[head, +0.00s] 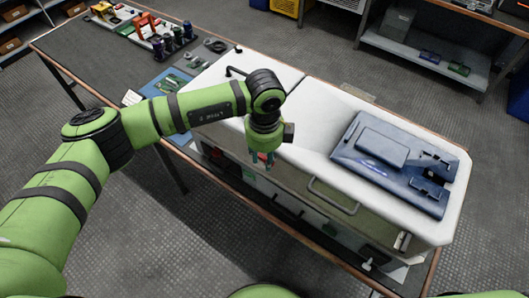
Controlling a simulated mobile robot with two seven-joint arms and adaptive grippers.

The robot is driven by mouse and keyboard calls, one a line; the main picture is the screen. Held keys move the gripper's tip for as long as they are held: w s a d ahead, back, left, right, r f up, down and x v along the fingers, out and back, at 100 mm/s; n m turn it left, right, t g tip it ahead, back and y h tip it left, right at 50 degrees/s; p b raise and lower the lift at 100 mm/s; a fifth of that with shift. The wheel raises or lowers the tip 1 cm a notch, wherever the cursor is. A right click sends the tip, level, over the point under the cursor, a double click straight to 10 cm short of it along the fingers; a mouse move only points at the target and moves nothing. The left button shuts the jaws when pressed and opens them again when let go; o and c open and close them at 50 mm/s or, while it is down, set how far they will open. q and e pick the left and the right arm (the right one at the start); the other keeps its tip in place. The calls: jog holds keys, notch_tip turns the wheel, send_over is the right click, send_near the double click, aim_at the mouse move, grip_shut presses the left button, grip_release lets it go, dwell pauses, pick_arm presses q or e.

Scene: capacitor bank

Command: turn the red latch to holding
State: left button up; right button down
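A long white cabinet (330,109) lies on the table, with its front side facing me. My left gripper (262,162) points down just in front of the cabinet's front upper edge. Its fingers are small and partly merge with the cabinet front, so I cannot tell whether they are open or shut. A small red part (217,153) shows on the cabinet front, left of the gripper; I cannot tell if it is the red latch. A reddish spot also shows between the fingers, too small to identify. My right gripper is out of view.
A blue case-like unit (391,163) lies on the cabinet's right top. A bar handle (333,196) sticks out from the front, right of the gripper. Several cylinders and small tools stand at the table's far left. A shelf unit (420,62) stands behind, across open floor.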

pick_arm(q)
jog(key=shift+s, duration=0.1)
jog(key=c, duration=0.5)
jog(key=shift+d, duration=0.1)
grip_shut()
jog(key=shift+f+m+b, duration=0.15)
jog(key=shift+m+b, duration=0.15)
jog(key=shift+b, duration=0.4)
jog(key=m+b, duration=0.4)
jog(key=b, duration=0.2)
jog(key=m+b, duration=0.4)
jog(key=b, duration=0.2)
jog(key=m+b, duration=0.4)
jog(key=b, duration=0.2)
jog(key=shift+w+a+m, duration=0.2)
jog(key=shift+w+m, duration=0.2)
jog(key=shift+m+b, duration=0.85)
jog(key=shift+m, duration=0.35)
jog(key=shift+m+b, duration=0.65)
jog(key=shift+m, duration=0.45)
jog(key=shift+r, duration=0.2)
jog(key=shift+d, duration=0.1)
